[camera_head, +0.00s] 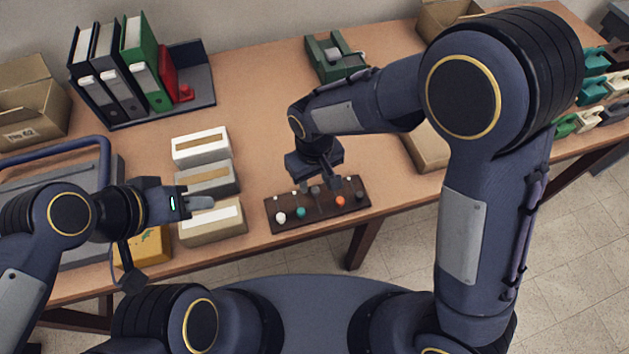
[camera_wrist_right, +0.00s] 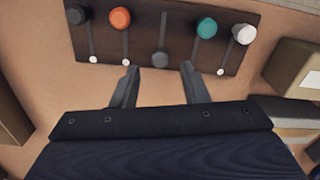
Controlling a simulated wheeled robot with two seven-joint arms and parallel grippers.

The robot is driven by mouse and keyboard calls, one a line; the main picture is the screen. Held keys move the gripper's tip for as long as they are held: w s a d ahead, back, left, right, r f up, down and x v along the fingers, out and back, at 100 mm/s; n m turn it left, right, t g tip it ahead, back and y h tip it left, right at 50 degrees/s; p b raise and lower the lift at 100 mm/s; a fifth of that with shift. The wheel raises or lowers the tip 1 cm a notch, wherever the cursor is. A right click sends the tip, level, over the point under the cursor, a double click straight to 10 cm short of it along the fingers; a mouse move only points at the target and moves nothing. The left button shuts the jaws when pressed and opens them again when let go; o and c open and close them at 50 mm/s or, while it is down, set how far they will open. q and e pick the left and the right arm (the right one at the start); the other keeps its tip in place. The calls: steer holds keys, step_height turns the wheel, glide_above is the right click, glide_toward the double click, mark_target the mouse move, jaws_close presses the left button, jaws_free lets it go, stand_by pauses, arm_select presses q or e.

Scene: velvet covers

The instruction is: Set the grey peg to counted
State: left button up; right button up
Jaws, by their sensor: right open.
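A dark brown board (camera_head: 329,215) with several slots lies near the table's front edge; it also shows in the right wrist view (camera_wrist_right: 145,43). The grey peg (camera_wrist_right: 160,58) stands in the middle slot at its back end, the end with white dots on other slots. In the head view the grey peg (camera_head: 315,190) is close to my right gripper (camera_head: 322,186). That gripper is open; in the right wrist view its fingers (camera_wrist_right: 160,78) are apart, just short of the grey peg, with nothing between them. My left gripper (camera_head: 201,202) hovers by the boxes, its opening unclear.
White (camera_wrist_right: 244,34), teal (camera_wrist_right: 206,28), orange (camera_wrist_right: 120,18) and dark (camera_wrist_right: 76,14) pegs stand at the front ends of their slots. Several boxes (camera_head: 210,222) lie left of the board. Binders (camera_head: 120,70) and a green device (camera_head: 336,56) stand behind.

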mark_target(316, 187)
step_height(316, 187, up, 6)
steer(key=shift+f, duration=0.2)
stand_by(0.4)
steer(key=shift+d, duration=0.15)
steer(key=s+d+r+m+t+y, duration=0.2)
steer(key=s+d+r+m, duration=0.1)
steer(key=s+d, duration=0.4)
steer(key=s+d+r+m+t+y, duration=0.1)
steer(key=s+d+r+m+t, duration=0.2)
steer(key=d, duration=1.1)
steer(key=shift+s+r+m+t+y, duration=0.35)
steer(key=shift+s+r+m, duration=0.45)
steer(key=shift+s+r, duration=1.05)
steer(key=shift+s+f, duration=0.2)
steer(key=shift+f, duration=0.05)
